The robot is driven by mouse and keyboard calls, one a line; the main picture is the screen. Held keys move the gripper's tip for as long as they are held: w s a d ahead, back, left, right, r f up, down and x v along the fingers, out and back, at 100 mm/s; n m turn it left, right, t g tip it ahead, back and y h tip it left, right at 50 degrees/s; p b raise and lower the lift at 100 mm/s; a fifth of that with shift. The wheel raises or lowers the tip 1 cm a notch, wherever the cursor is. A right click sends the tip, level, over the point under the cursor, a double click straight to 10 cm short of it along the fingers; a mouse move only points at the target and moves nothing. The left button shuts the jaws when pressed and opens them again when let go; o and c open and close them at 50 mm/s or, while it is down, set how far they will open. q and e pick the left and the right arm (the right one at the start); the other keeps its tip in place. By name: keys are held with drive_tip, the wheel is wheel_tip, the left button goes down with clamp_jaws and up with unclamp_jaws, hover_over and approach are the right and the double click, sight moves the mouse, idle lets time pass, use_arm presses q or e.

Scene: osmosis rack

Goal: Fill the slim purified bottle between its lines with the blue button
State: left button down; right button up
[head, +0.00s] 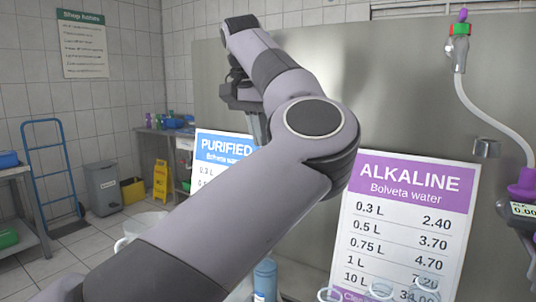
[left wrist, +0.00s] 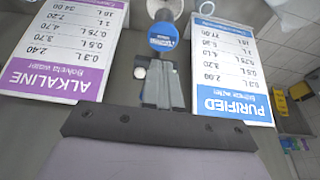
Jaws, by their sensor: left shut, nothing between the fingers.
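A slim blue bottle (head: 265,280) with a pale label stands between the two price signs, partly hidden by my left arm. In the left wrist view, which is upside down, a round blue part with white lettering (left wrist: 162,38) shows beyond my fingers; I cannot tell whether it is this bottle. My left gripper (head: 258,125) is shut and empty in front of the steel panel, its tips partly hidden by my arm. Its fingers also show in the left wrist view (left wrist: 164,82). I cannot make out a blue button or the bottle's fill lines. My right gripper is out of view.
The purified sign (head: 215,150) and the alkaline sign (head: 405,215) lean against the steel panel (head: 380,90). Clear vessels (head: 425,290) stand before the alkaline sign. A hose with a nozzle (head: 459,55) hangs at right. A pale jug (head: 130,232) is left of my arm.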

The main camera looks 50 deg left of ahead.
use_arm(q)
drive_tip(key=shift+v, duration=2.35)
